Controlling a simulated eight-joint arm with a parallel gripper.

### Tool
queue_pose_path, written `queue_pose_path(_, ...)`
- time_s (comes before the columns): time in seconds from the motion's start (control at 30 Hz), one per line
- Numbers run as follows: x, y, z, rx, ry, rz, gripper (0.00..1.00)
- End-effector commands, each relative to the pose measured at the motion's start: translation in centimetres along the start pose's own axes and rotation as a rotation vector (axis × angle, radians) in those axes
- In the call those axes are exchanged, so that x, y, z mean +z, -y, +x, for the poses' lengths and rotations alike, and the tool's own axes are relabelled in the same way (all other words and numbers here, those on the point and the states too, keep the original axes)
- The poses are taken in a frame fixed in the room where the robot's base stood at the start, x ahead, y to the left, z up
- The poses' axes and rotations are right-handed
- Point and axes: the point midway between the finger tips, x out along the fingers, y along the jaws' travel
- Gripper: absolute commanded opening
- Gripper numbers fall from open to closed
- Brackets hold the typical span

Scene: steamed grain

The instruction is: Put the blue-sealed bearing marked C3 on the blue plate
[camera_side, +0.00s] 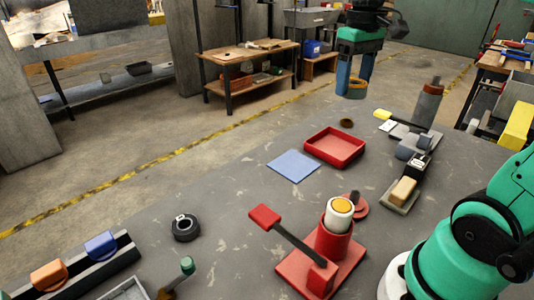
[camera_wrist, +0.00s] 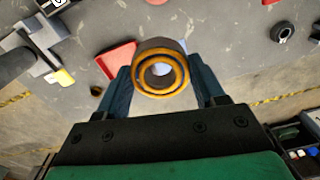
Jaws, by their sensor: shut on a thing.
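My gripper (camera_wrist: 162,78) is shut on a bearing (camera_wrist: 150,46), a dark brown ring with an orange face seen in the wrist view. In the side view my gripper (camera_side: 350,88) is raised beyond the table's far edge; the held bearing is not clear there. The blue plate (camera_side: 293,166) lies flat and empty on the table, left of the red tray. In the wrist view it is mostly hidden behind the bearing. A black bearing (camera_side: 185,232) lies at the table's left.
The red tray (camera_side: 335,158) looks empty. A small brown round thing (camera_side: 346,122) lies behind it. A red press (camera_side: 322,262) with a lever stands in front. Grey fixtures (camera_side: 405,150) and a tall cylinder (camera_side: 427,105) stand at right.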

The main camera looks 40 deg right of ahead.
Motion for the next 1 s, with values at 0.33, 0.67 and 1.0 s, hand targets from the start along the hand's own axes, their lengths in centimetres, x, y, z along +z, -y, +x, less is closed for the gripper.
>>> queue_pose_path(0.33, -9.4, 0.7, 1.5, 0.000, 0.000, 0.159, 0.00)
queue_pose_path(0.67, -12.1, 1.1, 3.7, 0.000, 0.000, 0.215, 0.00)
queue_pose_path(1.0, -12.1, 1.1, 11.9, 0.000, 0.000, 0.214, 0.00)
